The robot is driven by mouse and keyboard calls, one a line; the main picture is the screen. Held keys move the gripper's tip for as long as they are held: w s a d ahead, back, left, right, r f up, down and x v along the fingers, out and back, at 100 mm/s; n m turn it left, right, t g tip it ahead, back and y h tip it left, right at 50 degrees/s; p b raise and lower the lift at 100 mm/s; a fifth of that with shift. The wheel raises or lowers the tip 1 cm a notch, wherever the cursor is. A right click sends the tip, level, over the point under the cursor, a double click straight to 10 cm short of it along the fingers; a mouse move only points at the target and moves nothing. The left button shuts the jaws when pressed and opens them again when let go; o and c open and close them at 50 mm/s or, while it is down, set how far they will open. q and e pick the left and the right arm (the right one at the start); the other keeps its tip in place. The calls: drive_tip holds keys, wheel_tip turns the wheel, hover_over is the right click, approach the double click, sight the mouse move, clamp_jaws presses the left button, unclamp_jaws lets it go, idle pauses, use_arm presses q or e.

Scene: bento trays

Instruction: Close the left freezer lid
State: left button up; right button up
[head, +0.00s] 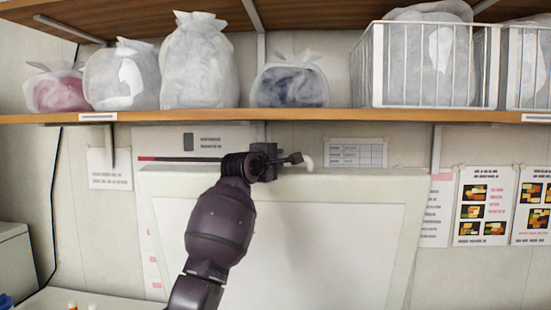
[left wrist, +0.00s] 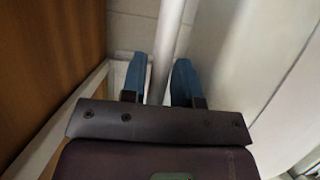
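The freezer lid (head: 340,240) stands raised, a large pale panel with a white inner face, filling the middle of the head view. My left gripper (head: 292,159) is at the lid's top edge, just below the shelf. In the head view its fingers are small and partly hidden by the wrist. In the left wrist view the two blue fingertips (left wrist: 161,82) are apart, with a pale strip showing in the gap. I cannot tell whether the fingers touch the lid. My right gripper is out of view.
A wooden shelf (head: 300,116) runs close above the lid and gripper. It holds several white bags and a wire basket (head: 430,65). Posters (head: 485,205) hang on the wall at the right. A white surface (head: 85,299) lies at the lower left.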

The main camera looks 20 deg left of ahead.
use_arm(q)
clamp_jaws()
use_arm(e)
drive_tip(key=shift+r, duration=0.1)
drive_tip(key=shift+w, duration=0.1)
use_arm(q)
drive_tip(key=shift+s+d+f, duration=0.1)
drive_tip(key=shift+s+f, duration=0.05)
drive_tip(key=shift+s, duration=0.2)
drive_tip(key=s+d+f+m+t+h+b, duration=0.1)
drive_tip(key=s+d+f+m+t+b, duration=0.1)
drive_tip(key=s+f+b, duration=0.4)
drive_tip(key=s+d+f+m+t+h+b, duration=0.2)
drive_tip(key=s+f+b, duration=0.5)
drive_tip(key=s, duration=1.9)
drive_tip(key=shift+s+d+f+t+b, duration=0.3)
drive_tip(key=shift+d+f+t, duration=0.8)
drive_tip(key=shift+f, duration=2.25)
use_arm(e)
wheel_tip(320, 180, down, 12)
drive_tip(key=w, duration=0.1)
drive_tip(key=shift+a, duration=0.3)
